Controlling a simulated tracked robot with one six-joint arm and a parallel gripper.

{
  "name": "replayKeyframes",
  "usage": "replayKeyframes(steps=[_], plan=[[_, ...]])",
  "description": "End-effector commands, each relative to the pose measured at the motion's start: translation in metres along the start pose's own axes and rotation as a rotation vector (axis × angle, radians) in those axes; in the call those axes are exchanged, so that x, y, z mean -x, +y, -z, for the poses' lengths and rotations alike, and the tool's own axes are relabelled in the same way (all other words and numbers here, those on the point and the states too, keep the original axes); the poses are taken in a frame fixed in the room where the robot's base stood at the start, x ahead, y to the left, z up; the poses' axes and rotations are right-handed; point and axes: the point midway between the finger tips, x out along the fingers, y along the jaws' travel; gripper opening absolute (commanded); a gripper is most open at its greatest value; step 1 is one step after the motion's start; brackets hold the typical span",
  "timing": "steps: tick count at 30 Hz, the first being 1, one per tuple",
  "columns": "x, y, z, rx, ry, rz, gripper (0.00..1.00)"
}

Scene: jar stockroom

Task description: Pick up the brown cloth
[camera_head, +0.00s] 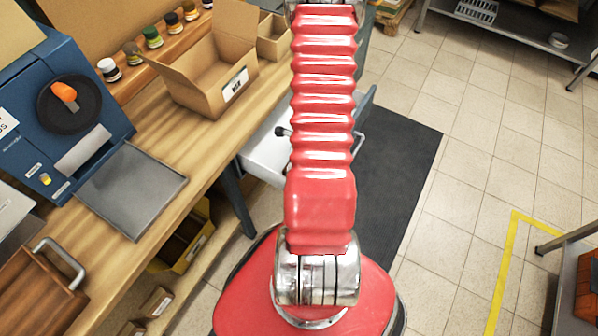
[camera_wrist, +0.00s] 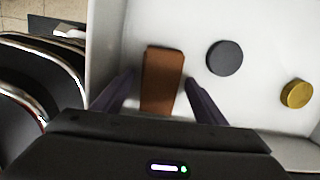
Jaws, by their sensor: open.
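The brown cloth (camera_wrist: 164,68) is a small folded strip lying on the white floor of an open drawer (camera_wrist: 205,22) in the wrist view. My gripper (camera_wrist: 160,92) is open, with one dark finger on each side of the cloth's near part. I see gaps between the fingers and the cloth; the height above it is hard to tell. In the head view the white drawer (camera_head: 262,152) sticks out from under the bench, largely hidden by my red arm. The cloth and gripper do not show there.
A dark grey disc (camera_wrist: 225,58) and a gold lid (camera_wrist: 297,94) lie in the drawer right of the cloth. The wooden bench (camera_head: 205,140) holds a cardboard box (camera_head: 210,75), a blue machine (camera_head: 50,110) and several small jars. Tiled floor at right is largely free.

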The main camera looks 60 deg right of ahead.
Motion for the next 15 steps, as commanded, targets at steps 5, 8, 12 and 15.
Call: replayKeyframes(steps=[5, 8, 12, 15], plan=[[0.0001, 0.0000, 0.0000, 0.000, 0.000, 0.000, 0.66], [0.0002, 0.0000, 0.0000, 0.000, 0.000, 0.000, 0.64], [0.0002, 0.0000, 0.0000, 0.000, 0.000, 0.000, 0.54], [0.0002, -0.0001, 0.0000, 0.000, 0.000, 0.000, 0.47]])
